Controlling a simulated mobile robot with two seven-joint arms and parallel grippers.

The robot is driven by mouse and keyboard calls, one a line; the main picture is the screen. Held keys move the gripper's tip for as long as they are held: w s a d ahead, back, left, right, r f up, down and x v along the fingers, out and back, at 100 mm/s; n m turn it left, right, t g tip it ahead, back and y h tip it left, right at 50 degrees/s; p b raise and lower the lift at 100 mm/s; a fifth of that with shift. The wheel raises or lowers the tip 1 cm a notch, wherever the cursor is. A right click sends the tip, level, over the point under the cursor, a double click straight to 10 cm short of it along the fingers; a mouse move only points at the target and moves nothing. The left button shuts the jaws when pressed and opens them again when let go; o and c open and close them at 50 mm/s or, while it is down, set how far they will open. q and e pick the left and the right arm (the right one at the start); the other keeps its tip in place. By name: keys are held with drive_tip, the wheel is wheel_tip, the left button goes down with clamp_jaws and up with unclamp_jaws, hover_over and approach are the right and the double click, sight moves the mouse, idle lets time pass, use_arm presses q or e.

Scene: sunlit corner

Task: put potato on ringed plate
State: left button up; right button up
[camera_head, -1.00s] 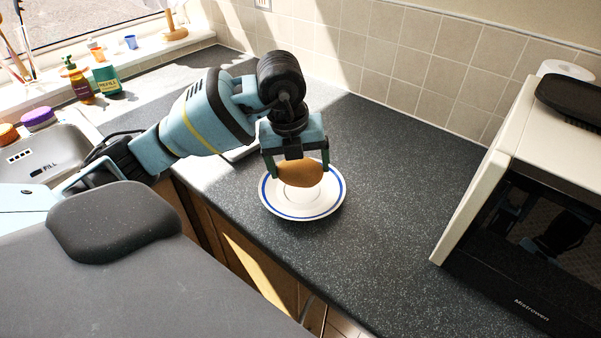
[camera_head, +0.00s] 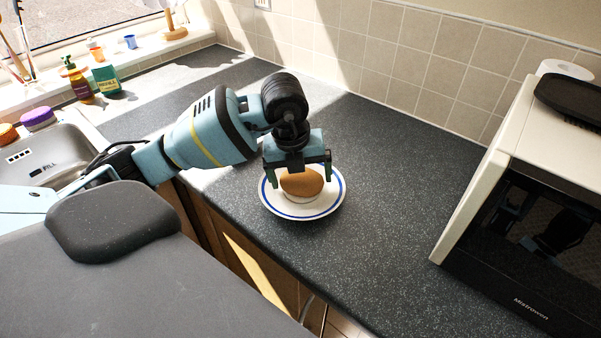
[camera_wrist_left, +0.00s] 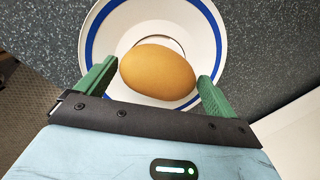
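The brown potato (camera_head: 302,184) is over the middle of the white plate with blue rings (camera_head: 304,213) and appears to rest on it. In the left wrist view the potato (camera_wrist_left: 158,72) lies across the plate's centre, with the blue-ringed rim (camera_wrist_left: 205,18) around it. My left gripper (camera_head: 301,172) is above the plate, its green fingers (camera_wrist_left: 157,80) apart on either side of the potato. They look open, with slight gaps at the potato's ends. The potato's underside is hidden. My right gripper is not in view.
A microwave (camera_head: 520,240) stands on the right with a black tray (camera_head: 570,98) on top. The sink (camera_head: 45,158), bottles (camera_head: 80,84) and windowsill are at the left. The dark counter (camera_head: 400,180) between plate and microwave is clear.

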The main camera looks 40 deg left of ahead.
sight(293, 179)
use_arm(q)
drive_tip(key=shift+o, duration=0.3)
drive_tip(key=shift+r, duration=0.6)
wheel_tip(293, 179, up, 11)
drive_tip(key=s+p, duration=0.1)
drive_tip(key=s, duration=0.1)
drive_tip(key=shift+a, duration=0.25)
idle(0.9)
